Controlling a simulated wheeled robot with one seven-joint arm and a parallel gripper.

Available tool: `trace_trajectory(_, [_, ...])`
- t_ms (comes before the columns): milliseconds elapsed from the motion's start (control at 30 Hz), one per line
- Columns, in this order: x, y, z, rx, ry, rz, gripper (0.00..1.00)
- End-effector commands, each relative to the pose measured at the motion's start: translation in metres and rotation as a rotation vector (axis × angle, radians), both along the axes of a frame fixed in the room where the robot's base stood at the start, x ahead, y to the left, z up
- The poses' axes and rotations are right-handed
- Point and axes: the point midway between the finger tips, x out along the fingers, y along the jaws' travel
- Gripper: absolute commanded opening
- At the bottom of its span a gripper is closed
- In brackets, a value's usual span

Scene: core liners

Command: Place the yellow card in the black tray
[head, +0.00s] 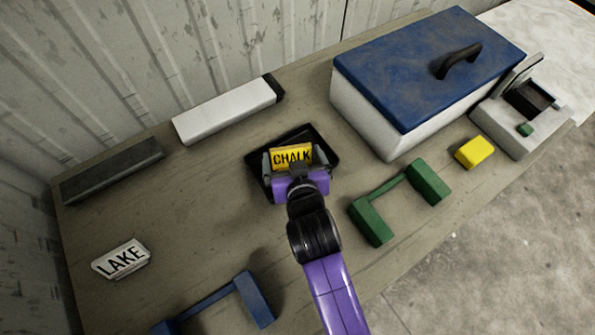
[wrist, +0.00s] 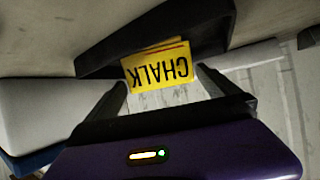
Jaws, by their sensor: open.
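The yellow card (head: 292,155), printed CHALK, is at the black tray (head: 329,154), within its outline in the head view. The card's lower edge is hidden by my gripper, so I cannot tell if it rests on the tray floor. In the wrist view the card (wrist: 158,68) appears upside down against the dark tray (wrist: 205,28). My purple gripper (head: 292,162) is over the tray with its fingers apart, one to each side of the card. The wrist view shows the open gripper (wrist: 162,90) with gaps beside the card.
A blue-lidded box (head: 420,70), green bracket (head: 372,220), yellow block (head: 474,152) and grey device (head: 510,125) are to the right. A white bar (head: 225,110) and dark bar (head: 112,170) lie behind. A blue bracket (head: 254,299) is in front.

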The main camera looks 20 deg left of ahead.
Motion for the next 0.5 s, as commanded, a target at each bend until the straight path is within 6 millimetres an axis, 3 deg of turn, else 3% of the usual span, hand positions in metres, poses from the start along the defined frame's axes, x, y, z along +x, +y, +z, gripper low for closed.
trace_trajectory(300, [-0.049,-0.027,0.029,0.000,0.001,0.001,1.00])
trace_trajectory(500, [-0.069,-0.038,0.042,0.001,0.001,0.000,1.00])
